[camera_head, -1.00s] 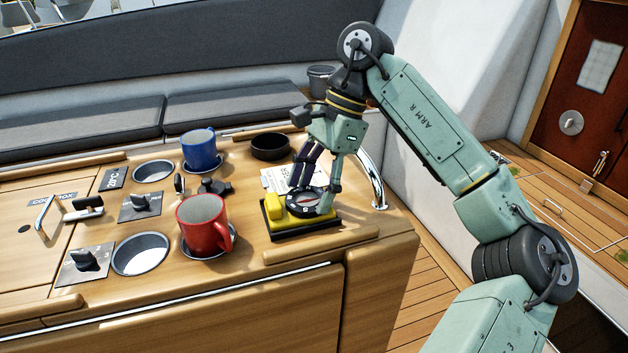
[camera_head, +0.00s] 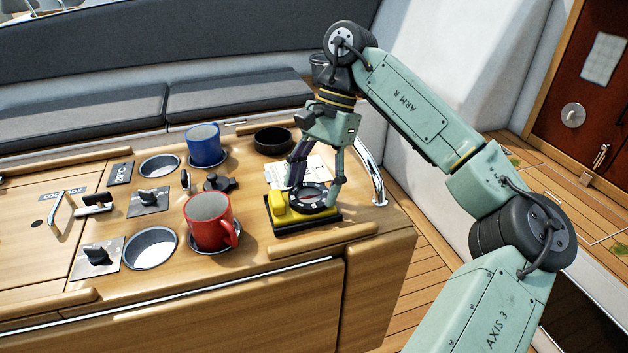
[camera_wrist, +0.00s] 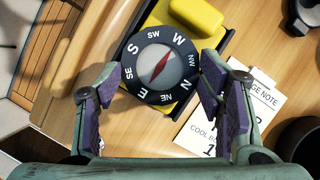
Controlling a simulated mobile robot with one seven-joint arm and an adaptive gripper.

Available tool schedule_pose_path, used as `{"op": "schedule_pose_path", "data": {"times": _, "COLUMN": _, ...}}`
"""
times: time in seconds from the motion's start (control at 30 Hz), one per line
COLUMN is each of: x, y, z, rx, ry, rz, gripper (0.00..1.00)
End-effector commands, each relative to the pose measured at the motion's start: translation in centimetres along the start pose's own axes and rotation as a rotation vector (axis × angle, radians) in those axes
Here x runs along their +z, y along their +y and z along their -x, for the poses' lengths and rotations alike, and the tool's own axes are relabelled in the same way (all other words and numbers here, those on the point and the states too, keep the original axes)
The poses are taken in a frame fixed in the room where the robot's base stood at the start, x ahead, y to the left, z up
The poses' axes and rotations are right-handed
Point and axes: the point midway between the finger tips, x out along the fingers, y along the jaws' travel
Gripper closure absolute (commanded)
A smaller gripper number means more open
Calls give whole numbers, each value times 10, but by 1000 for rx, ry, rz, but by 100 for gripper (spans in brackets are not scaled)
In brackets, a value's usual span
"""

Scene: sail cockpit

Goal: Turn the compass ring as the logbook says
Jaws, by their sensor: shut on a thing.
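The compass (camera_head: 308,197) has a black ring with white direction letters and a red needle on a pale dial. It sits on a yellow and black base (camera_head: 300,222) with a raised yellow block (camera_head: 278,202) at its left. My gripper (camera_head: 318,194) reaches down over it, and its purple-padded fingers (camera_wrist: 162,96) are closed against opposite sides of the ring. A printed white paper (camera_wrist: 232,118), headed with a partly hidden "...GE NOTE", lies beside the base.
A red mug (camera_head: 210,222), a blue mug (camera_head: 203,145) and a black round dish (camera_head: 273,140) stand on the wooden console. Switch panels and recessed cup holders lie to the left. A curved chrome rail (camera_head: 372,170) rises right of the compass.

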Motion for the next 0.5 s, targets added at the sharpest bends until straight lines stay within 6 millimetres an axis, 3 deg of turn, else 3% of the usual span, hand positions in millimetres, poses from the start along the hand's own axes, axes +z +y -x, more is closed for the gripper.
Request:
{"op": "schedule_pose_path", "data": {"times": 0.13, "x": 0, "y": 0, "z": 0, "rx": 1, "ry": 0, "rz": 0, "gripper": 66}}
{"op": "schedule_pose_path", "data": {"times": 0.17, "x": 0, "y": 0, "z": 0, "rx": 1, "ry": 0, "rz": 0, "gripper": 37}}
{"op": "schedule_pose_path", "data": {"times": 0.5, "x": 0, "y": 0, "z": 0, "rx": 0, "ry": 0, "rz": -1, "gripper": 18}}
